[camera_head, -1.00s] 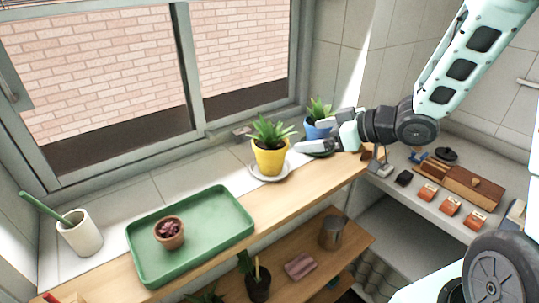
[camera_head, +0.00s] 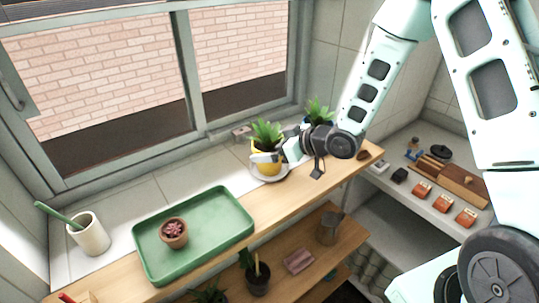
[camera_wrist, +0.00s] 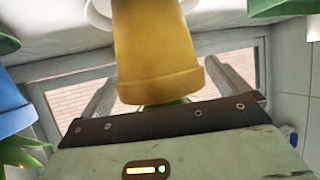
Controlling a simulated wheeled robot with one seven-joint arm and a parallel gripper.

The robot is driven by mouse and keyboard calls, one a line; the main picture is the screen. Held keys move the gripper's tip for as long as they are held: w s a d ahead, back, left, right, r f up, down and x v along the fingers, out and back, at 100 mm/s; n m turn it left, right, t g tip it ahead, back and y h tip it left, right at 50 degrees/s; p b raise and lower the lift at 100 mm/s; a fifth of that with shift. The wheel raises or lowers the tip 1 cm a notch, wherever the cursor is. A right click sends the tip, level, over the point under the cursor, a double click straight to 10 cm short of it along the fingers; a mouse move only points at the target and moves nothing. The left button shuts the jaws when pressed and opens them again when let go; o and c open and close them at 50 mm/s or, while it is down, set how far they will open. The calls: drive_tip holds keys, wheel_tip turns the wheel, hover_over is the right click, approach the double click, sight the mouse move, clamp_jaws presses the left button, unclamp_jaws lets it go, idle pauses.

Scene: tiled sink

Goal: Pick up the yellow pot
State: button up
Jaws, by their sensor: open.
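The yellow pot (camera_head: 264,168) holds a spiky green plant (camera_head: 266,134) and stands upright on a white saucer (camera_head: 284,176) on the wooden shelf by the window. My gripper (camera_head: 276,152) is open at the pot's right side, and one finger shows in front of the pot. In the wrist view the yellow pot (camera_wrist: 157,55) appears upside down, in the space between the two spread fingers. It hides part of the view between them. I cannot tell whether either finger touches it.
A potted plant (camera_head: 318,110) stands close behind my arm; its blue pot (camera_wrist: 10,105) shows in the wrist view. A green tray (camera_head: 205,251) with a small terracotta pot (camera_head: 173,233) lies to the left. A white cup (camera_head: 89,236) stands farther left.

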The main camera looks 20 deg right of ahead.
drive_tip(key=shift+w+a+f, duration=0.25)
drive_tip(key=shift+w, duration=0.05)
drive_tip(key=c, duration=1.1)
drive_tip(key=shift+r, duration=0.1)
